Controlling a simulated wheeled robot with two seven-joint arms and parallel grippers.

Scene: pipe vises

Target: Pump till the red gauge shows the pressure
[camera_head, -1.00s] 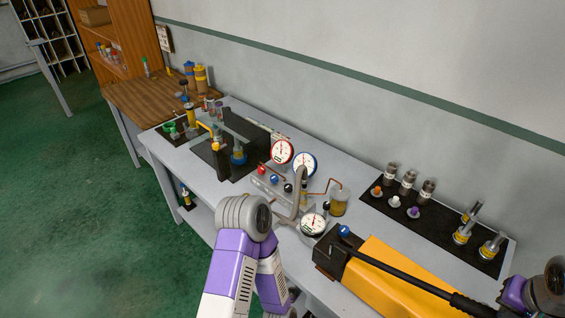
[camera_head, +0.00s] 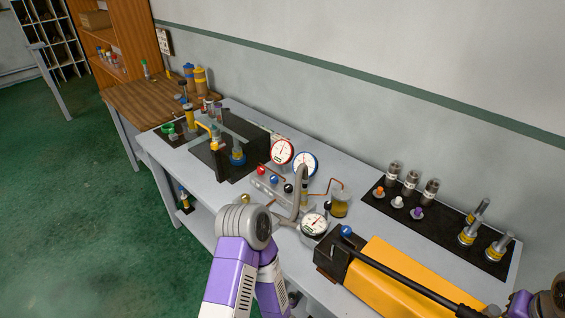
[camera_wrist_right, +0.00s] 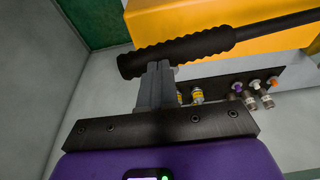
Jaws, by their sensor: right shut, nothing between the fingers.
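The red-rimmed gauge (camera_head: 281,152) stands upright on the bench beside the blue-rimmed gauge (camera_head: 305,164); its exact reading is too small to tell. A third, white-faced gauge (camera_head: 314,224) sits nearer, by the pump. The yellow pump (camera_head: 390,275) has a long black lever (camera_head: 410,276) running toward the lower right. In the right wrist view, my right gripper (camera_wrist_right: 157,75) is shut and empty, its fingertips close against the lever's black ribbed grip (camera_wrist_right: 190,50); whether they touch it I cannot tell. My left arm stands at bottom centre, its gripper out of view.
Red, blue and black knobs (camera_head: 274,179) sit on a grey manifold before the gauges, beside a jar (camera_head: 340,203) of yellowish liquid. A black mat (camera_head: 405,222) with several fittings lies at the right. A vise station stands at the left of the bench (camera_head: 210,193).

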